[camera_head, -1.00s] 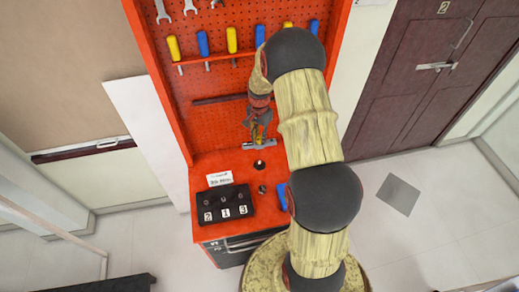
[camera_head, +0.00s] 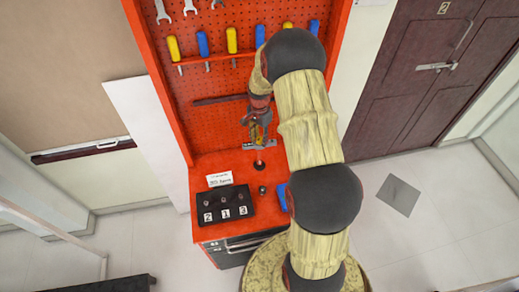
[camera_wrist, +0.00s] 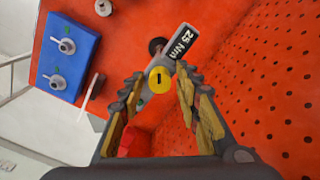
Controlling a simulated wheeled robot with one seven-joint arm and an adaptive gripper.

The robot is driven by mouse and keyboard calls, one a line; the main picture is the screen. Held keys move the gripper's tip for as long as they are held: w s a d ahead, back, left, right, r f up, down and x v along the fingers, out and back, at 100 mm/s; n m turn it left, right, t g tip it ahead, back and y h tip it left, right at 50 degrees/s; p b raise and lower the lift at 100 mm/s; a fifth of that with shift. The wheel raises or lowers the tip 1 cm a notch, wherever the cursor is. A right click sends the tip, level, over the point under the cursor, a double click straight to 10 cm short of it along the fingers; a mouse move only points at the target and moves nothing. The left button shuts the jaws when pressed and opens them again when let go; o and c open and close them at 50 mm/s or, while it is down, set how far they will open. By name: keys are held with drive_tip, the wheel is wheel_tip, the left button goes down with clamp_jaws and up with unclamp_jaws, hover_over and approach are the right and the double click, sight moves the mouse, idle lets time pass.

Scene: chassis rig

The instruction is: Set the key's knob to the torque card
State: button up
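The torque key shows in the wrist view as a grey bar with a dark label (camera_wrist: 183,45) reading "25 Nm". A round yellow knob (camera_wrist: 160,80) with a black mark sits at its near end. My gripper (camera_wrist: 161,75) is partly open, with one finger on each side of the knob; a small gap shows on the left. Contact on the right is unclear. In the head view, my gripper (camera_head: 262,142) is over the bench, with the grey key bar (camera_head: 270,145) at its tips. The white torque card (camera_head: 220,179) stands behind the black block; its print is too small to read.
The black block (camera_head: 235,222) carries labels 2, 1 and 3. A blue block (camera_wrist: 62,60) with metal fittings lies on the red bench (camera_head: 208,165), partly hidden by my arm in the head view. The red pegboard (camera_head: 235,75) with hanging tools rises close behind the gripper.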

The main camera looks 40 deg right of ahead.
drive_tip(key=n, duration=1.1)
drive_tip(key=shift+b, duration=0.35)
drive_tip(key=shift+c, duration=0.2)
drive_tip(key=c, duration=0.7)
